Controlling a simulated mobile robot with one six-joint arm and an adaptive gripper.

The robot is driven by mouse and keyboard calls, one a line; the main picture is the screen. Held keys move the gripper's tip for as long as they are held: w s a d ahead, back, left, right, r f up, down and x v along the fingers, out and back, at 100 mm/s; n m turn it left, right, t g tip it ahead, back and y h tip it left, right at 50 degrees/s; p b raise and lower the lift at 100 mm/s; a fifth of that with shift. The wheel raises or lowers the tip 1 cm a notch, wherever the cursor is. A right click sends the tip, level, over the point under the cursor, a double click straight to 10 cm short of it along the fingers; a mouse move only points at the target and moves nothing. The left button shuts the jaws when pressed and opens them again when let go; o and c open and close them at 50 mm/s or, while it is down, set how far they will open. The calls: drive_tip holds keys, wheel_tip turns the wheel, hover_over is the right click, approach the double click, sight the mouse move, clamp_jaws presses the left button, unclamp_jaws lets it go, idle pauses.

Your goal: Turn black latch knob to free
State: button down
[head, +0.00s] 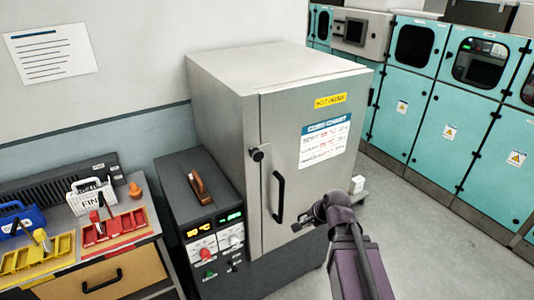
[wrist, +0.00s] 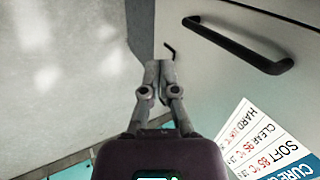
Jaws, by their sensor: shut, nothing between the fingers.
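The black latch knob (head: 257,154) is a small round knob on the left edge of the grey cabinet door (head: 305,195), left of the top of the black bar handle (head: 278,197). The handle also shows at the upper right of the wrist view (wrist: 240,45). My gripper (head: 297,226) is in front of the lower door, right of and below the handle in the head view. Its fingers (wrist: 157,64) are shut and empty. A small dark bent shape (wrist: 169,50) shows beside the fingertips in the wrist view; I cannot tell whether it is the knob.
A dark control unit (head: 205,215) with a wooden-handled lever and lit displays stands left of the cabinet. A bench with red (head: 112,229) and yellow (head: 38,256) trays is further left. Teal cabinets (head: 425,125) line the right. Floor between is clear.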

drive_tip(key=w+a+r+m+t+y+p, duration=0.2)
drive_tip(key=w+a+r+m+t+y, duration=0.15)
drive_tip(key=w+a+r+m, duration=0.45)
drive_tip(key=m+t, duration=0.4)
drive_tip(key=m, duration=0.7)
approach(264, 161)
drive_tip(key=shift+s+d+r+y+p, duration=0.1)
drive_tip(key=shift+s+d+y+p, duration=0.25)
drive_tip(key=shift+s+d, duration=0.65)
drive_tip(key=shift+a, duration=0.15)
drive_tip(key=b+x, duration=0.3)
drive_tip(key=x, duration=0.7)
drive_tip(key=shift+w+f, duration=0.1)
drive_tip(key=shift+f, duration=0.15)
drive_tip(key=shift+r+p, duration=0.45)
drive_tip(key=shift+r, duration=0.15)
drive_tip(key=shift+r+p, duration=1.5)
